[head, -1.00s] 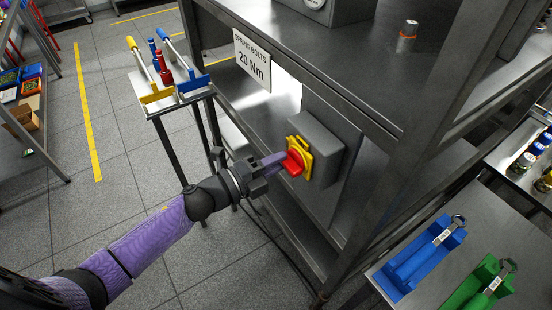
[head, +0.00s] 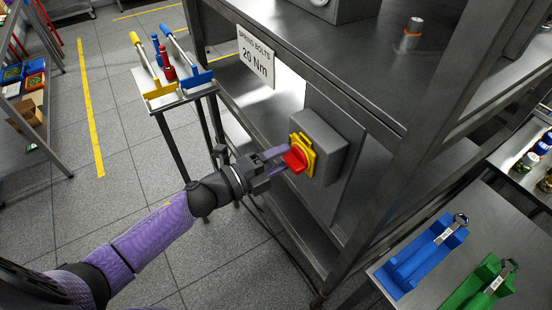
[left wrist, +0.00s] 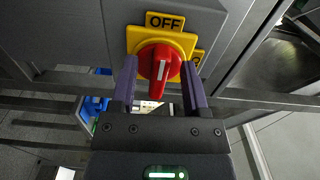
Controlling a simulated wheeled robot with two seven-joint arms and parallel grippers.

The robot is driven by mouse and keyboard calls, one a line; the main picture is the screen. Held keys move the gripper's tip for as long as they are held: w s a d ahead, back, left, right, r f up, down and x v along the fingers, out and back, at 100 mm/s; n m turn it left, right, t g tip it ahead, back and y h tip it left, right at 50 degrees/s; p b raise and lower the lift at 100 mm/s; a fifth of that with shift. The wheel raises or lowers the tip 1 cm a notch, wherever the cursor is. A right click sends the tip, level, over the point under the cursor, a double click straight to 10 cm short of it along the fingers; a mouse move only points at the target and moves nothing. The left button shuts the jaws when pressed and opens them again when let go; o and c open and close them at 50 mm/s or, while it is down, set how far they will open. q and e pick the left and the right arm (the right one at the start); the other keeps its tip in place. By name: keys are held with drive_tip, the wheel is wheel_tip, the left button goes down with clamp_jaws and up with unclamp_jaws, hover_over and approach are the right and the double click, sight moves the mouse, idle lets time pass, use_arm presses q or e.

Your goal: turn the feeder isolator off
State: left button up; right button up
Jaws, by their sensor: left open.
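The feeder isolator is a grey box (head: 322,146) with a yellow plate (head: 309,151) and a red rotary handle (head: 295,159), on the side of the steel bench. In the left wrist view the red handle (left wrist: 160,70) has a white line running nearly upright toward the OFF label (left wrist: 165,21). A second label at the right is partly hidden by a finger. My left gripper (head: 277,159) is open, its purple fingers on either side of the handle; they show also in the left wrist view (left wrist: 159,80). I cannot tell whether they touch it. My right gripper is not in view.
A small stand (head: 187,98) with yellow and blue torque wrenches is at the back left. A sign (head: 255,57) hangs on the bench edge. Blue (head: 425,256) and green (head: 480,287) holders with wrenches lie at the lower right. Bench posts stand close to the isolator.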

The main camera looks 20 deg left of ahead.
use_arm(q)
drive_tip(key=v, duration=1)
drive_tip(key=shift+f, duration=0.1)
drive_tip(key=s+a+f+n+y+b, duration=0.1)
drive_tip(key=a+f+n+y+b, duration=0.25)
drive_tip(key=f, duration=0.55)
drive_tip(key=s+a+f+n+y, duration=0.1)
drive_tip(key=a+f+n+y, duration=0.1)
drive_tip(key=f+n+y, duration=0.4)
drive_tip(key=s+f+n+g+y+b, duration=0.1)
drive_tip(key=s+f+n+g+b, duration=0.4)
drive_tip(key=f, duration=1.2)
drive_tip(key=s+d+f+n+g, duration=0.2)
drive_tip(key=s+f+g, duration=0.1)
drive_tip(key=s, duration=0.4)
drive_tip(key=s+d+f+n+g, duration=0.2)
drive_tip(key=s+f, duration=0.3)
drive_tip(key=s, duration=0.3)
drive_tip(key=s+d+f+n+g, duration=0.3)
drive_tip(key=s+f+n, duration=0.1)
drive_tip(key=s, duration=0.4)
drive_tip(key=shift+s+f+g+y+b, duration=0.2)
drive_tip(key=shift+f+g+y+b, duration=0.15)
drive_tip(key=shift+f, duration=0.1)
